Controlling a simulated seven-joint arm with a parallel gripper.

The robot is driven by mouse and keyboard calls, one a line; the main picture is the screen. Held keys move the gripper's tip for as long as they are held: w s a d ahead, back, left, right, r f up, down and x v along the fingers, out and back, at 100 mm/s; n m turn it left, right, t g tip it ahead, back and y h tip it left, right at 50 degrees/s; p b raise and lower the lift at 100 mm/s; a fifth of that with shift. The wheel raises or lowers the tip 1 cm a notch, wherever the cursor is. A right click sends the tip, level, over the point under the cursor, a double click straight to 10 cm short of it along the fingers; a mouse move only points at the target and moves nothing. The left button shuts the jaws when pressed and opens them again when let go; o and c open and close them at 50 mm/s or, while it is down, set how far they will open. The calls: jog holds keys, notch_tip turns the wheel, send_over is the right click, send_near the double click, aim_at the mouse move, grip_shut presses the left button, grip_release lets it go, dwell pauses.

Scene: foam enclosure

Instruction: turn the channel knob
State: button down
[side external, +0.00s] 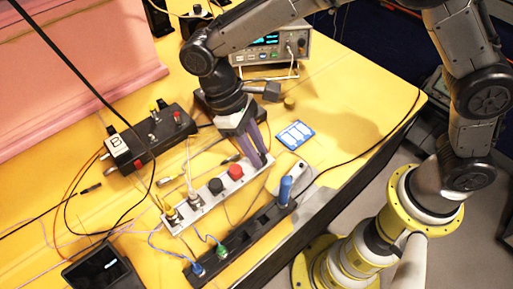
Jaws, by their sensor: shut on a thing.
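A light grey control box (207,205) lies slantwise on the yellow table. Along its top are a red knob (236,172), a black knob (215,186) and cable plugs at its left end. My gripper (262,160) points down onto the right end of this box, just right of the red knob. Its dark purple fingers are shut on a small part there, which I take to be the channel knob. The fingers hide that part, so its shape and angle cannot be seen.
A black strip (240,240) with a blue upright handle (285,191) lies in front. A black switch box (150,140) stands behind left, a bench instrument (272,50) behind. A blue-white card (295,135) lies right. Loose cables cross the left side; the right tabletop is fairly clear.

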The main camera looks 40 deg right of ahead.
jog(key=shift+m+y, duration=0.3)
jog(key=shift+m, duration=0.6)
jog(key=c, duration=0.7)
grip_release()
jog(key=v, duration=1.4)
jog(key=shift+w+d, duration=0.15)
jog(key=shift+d, duration=0.05)
jog(key=shift+f, duration=0.1)
